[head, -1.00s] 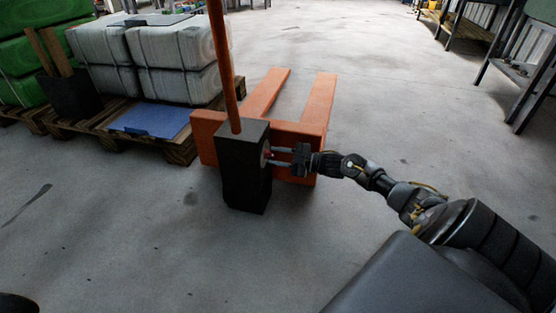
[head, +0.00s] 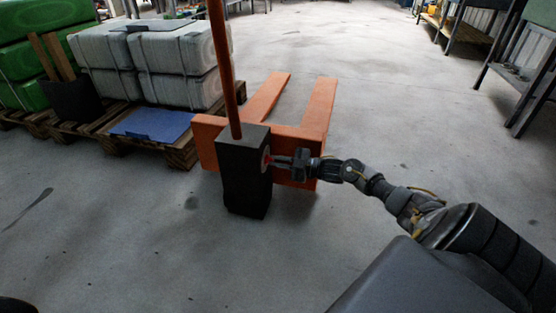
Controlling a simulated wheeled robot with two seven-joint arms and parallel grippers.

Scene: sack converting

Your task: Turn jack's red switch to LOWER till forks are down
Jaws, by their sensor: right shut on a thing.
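The orange pallet jack (head: 212,140) stands on the floor near the middle, its two forks (head: 318,103) pointing away from me. A black box-shaped housing (head: 243,180) is at its near end, with an orange handle (head: 222,68) rising from it. The red switch (head: 265,160) is on the right side of the housing. My right gripper (head: 272,160) reaches in from the right and is shut on the switch; the fingertips hide most of it. The switch's setting and any label are too small to read. My left gripper is not in view.
Left of the jack, a wooden pallet (head: 180,152) carries wrapped grey bales (head: 175,50) and a blue sheet (head: 150,124). Green bales (head: 30,50) stand at far left. Workbenches (head: 520,85) line the right. The floor (head: 400,110) between is clear.

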